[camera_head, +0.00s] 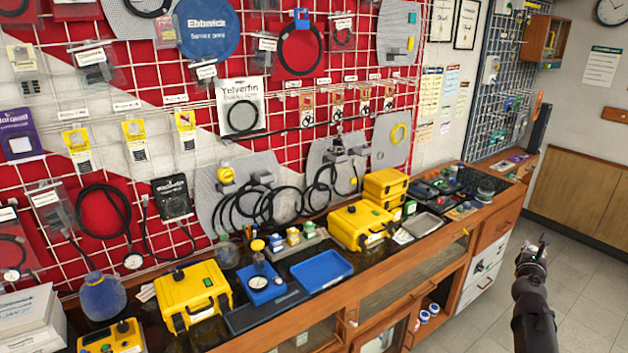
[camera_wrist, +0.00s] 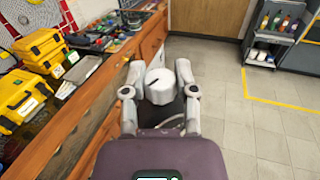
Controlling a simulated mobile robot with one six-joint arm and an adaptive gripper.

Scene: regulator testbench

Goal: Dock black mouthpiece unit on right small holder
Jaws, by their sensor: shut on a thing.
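My gripper (camera_head: 533,258) is out over the floor, right of the workbench and apart from it. The wrist view shows my gripper (camera_wrist: 159,76) with its two fingers closed around a pale grey, rounded piece (camera_wrist: 158,88) that has a dark mark on top and a dark part below it. Most of the black part is hidden behind my wrist. Grey back panels on the wall carry small dark brackets, one at the left (camera_head: 262,180) and one at the right (camera_head: 338,147), with black hoses hanging near them. I cannot tell which bracket is the right small holder.
The wooden workbench (camera_head: 420,262) holds yellow cases (camera_head: 193,297), a blue tray (camera_head: 321,269) and a grey tray (camera_head: 422,224). A red-and-white wall with a wire grid (camera_head: 265,100) rises behind it. Open tiled floor (camera_wrist: 235,135) lies right of the bench. A dark shelf cart (camera_wrist: 273,55) stands beyond.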

